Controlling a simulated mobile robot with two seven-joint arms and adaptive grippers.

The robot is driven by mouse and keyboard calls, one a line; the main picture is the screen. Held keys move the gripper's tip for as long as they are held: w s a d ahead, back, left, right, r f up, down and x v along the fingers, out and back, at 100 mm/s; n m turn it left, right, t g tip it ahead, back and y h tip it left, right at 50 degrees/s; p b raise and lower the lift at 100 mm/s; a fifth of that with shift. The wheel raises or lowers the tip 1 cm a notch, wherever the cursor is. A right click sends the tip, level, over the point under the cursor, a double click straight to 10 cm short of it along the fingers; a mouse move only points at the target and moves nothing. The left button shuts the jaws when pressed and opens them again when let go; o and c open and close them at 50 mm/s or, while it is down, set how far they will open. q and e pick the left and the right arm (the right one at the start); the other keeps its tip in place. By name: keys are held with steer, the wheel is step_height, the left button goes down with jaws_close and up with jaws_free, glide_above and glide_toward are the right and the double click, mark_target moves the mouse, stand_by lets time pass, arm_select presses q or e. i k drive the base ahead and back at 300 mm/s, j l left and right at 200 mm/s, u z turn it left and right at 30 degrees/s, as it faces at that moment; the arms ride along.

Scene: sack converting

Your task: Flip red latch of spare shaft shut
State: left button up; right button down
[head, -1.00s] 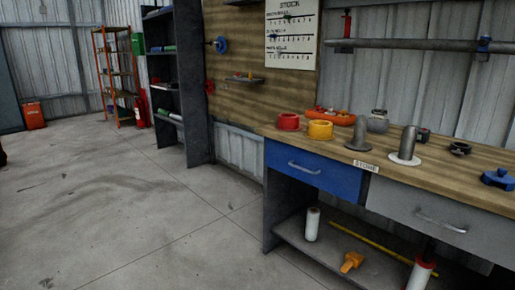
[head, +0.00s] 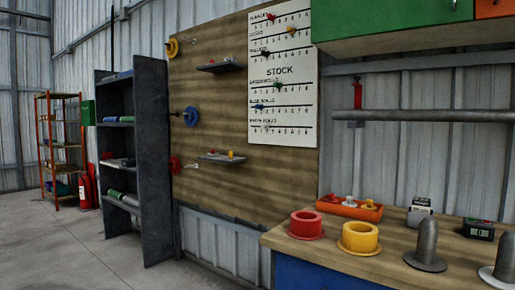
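A long grey horizontal shaft (head: 440,116) runs along the corrugated wall above the workbench and leaves the picture at the right. A small red piece, which looks like the red latch (head: 357,94), stands upright above the shaft's left end, on its bracket. It appears raised rather than folded over the shaft, but it is small. The shaft's right end is outside the view. Neither of my grippers shows in the head view.
The wooden bench (head: 385,268) holds a red ring (head: 306,226), a yellow ring (head: 359,239), an orange tray (head: 349,209), two grey posts on round bases and small devices. A green cabinet (head: 395,20) hangs above the shaft. Free floor (head: 60,245) lies at left.

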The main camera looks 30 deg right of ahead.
mark_target(358, 81)
steer(key=i+z, duration=0.15)
steer(key=i, duration=0.4)
steer(key=i+j+z, duration=0.1)
steer(key=i, duration=0.4)
steer(key=i+j+z, duration=0.15)
steer(key=i, duration=0.35)
steer(key=i+j+z, duration=0.2)
steer(key=i+z, duration=0.25)
steer(key=i+j+z, duration=0.65)
steer(key=j+z, duration=0.3)
steer(key=i+j+z, duration=0.25)
steer(key=j+z, duration=0.2)
steer(key=i+j+z, duration=0.15)
steer(key=j, duration=0.25)
steer(key=k, duration=0.05)
